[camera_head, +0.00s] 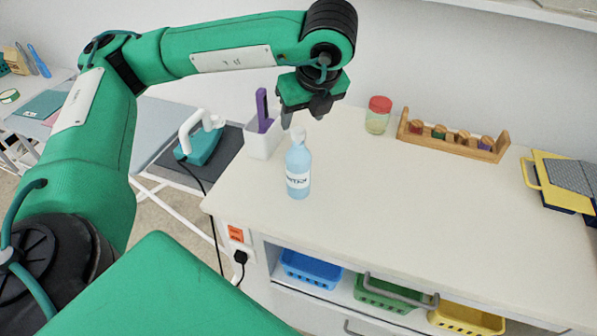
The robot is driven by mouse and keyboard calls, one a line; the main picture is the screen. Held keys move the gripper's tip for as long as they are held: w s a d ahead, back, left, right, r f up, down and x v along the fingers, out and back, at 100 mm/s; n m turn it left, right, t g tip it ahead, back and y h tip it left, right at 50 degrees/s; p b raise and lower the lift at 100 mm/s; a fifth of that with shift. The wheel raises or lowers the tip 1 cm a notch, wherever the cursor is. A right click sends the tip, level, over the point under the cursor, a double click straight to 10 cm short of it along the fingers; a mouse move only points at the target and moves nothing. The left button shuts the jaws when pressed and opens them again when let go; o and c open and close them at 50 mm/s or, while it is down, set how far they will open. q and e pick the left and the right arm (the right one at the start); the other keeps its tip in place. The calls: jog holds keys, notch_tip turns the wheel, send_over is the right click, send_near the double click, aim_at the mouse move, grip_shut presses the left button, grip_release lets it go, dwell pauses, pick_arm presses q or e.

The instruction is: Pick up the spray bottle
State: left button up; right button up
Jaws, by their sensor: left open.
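The spray bottle (298,171) is light blue with a white top and a dark-lettered label. It stands upright near the left end of the pale countertop (400,190). My left gripper (303,114) hangs above and slightly behind the bottle's top in the picture, with its dark fingers pointing down. It is open and holds nothing. Whether a finger touches the bottle's top cannot be told from this view. My right gripper is out of view.
A white holder (262,141) with a purple item stands left of the bottle. A red-lidded jar (378,115), a wooden rack (452,138) and a yellow-grey case (562,180) are further right. A teal iron (203,145) sits on the ironing board. The front counter is clear.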

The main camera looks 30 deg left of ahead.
aim_at(300, 132)
pick_arm(q)
jog(key=shift+x, duration=1.1)
jog(key=shift+a+f, duration=0.1)
jog(key=shift+f, duration=0.35)
jog(key=shift+f+p, duration=0.25)
jog(key=shift+p, duration=0.15)
jog(key=shift+p+x, duration=0.6)
jog(key=shift+x, duration=0.5)
notch_tip(300, 132, down, 2)
jog(key=shift+a+f, duration=0.1)
jog(key=shift+a, duration=0.05)
jog(key=shift+w+f, duration=0.1)
jog(key=shift+f, duration=0.05)
grip_shut()
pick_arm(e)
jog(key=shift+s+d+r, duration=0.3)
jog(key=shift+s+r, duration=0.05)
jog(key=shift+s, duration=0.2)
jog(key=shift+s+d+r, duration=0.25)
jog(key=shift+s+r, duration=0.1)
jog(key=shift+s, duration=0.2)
